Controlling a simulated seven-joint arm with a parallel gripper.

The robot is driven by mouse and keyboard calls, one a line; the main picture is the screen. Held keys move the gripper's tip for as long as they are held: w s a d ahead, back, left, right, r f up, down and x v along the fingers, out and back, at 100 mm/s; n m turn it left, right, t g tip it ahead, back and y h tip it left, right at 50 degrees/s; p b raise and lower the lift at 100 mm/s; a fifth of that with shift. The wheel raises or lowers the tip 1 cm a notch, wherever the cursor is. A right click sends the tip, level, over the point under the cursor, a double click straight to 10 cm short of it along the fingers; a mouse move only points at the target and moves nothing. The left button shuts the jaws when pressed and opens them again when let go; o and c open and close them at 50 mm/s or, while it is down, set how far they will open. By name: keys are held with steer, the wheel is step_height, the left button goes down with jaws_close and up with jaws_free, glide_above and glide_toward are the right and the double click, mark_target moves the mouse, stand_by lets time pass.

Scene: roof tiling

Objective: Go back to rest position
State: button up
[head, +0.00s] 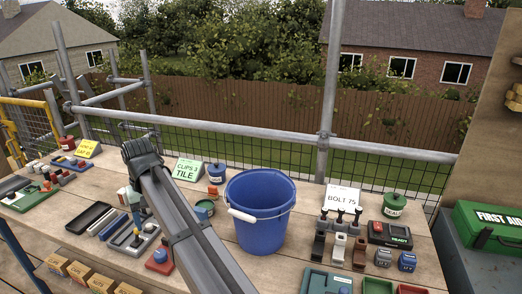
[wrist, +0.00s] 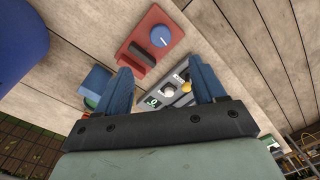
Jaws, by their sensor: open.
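My gripper (wrist: 165,82) is open, with its two blue fingers spread apart in the wrist view and nothing between them. Beyond the fingertips is a grey tray (wrist: 182,88) with small parts, and a red block with a blue knob (wrist: 150,35) lies beside it. In the head view my arm reaches from the bottom centre up over the left half of the bench. My gripper appears to hang low near the grey tray (head: 143,246), partly hidden by the arm. I cannot tell the exact gap to the tray.
A blue bucket (head: 259,221) stands right of my arm. A stand marked BOLT 75 (head: 342,197), a green pot (head: 394,205) and small devices crowd the right side. Scaffold rails (head: 270,136) run behind the bench. A green first aid box (head: 490,230) is far right.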

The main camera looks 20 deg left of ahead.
steer(key=s+a+f+n+y, duration=0.2)
steer(key=s+a+f+n, duration=0.1)
steer(key=s+a+f, duration=0.4)
steer(key=s+a+f+n+g+y, duration=0.1)
steer(key=s+a+f+n, duration=0.3)
steer(key=s, duration=0.6)
steer(key=s+a+f+n+y, duration=0.1)
steer(key=s+a+f+y, duration=0.1)
steer(key=s+a+f, duration=0.4)
steer(key=s+d+f, duration=0.3)
steer(key=s+f, duration=0.1)
steer(key=f, duration=0.3)
steer(key=w+d+f+m+g+h, duration=0.35)
steer(key=d+f+m, duration=0.25)
steer(key=d+f, duration=0.65)
steer(key=w+d+f+m+g+h, duration=0.2)
steer(key=w+d+f+m+h, duration=0.3)
steer(key=d+f, duration=0.75)
steer(key=d+f+m+y, duration=0.1)
steer(key=d+f+m, duration=0.1)
steer(key=d, duration=1.6)
steer(key=s+d+f+m+y, duration=0.1)
steer(key=d+f+m, duration=0.2)
steer(key=d, duration=1.5)
steer(key=s+d+f+m+y, duration=0.1)
steer(key=d+f, duration=0.3)
steer(key=d, duration=1.4)
steer(key=shift+d+f+m, duration=0.25)
steer(key=shift+f+m, duration=0.15)
steer(key=shift+m, duration=0.4)
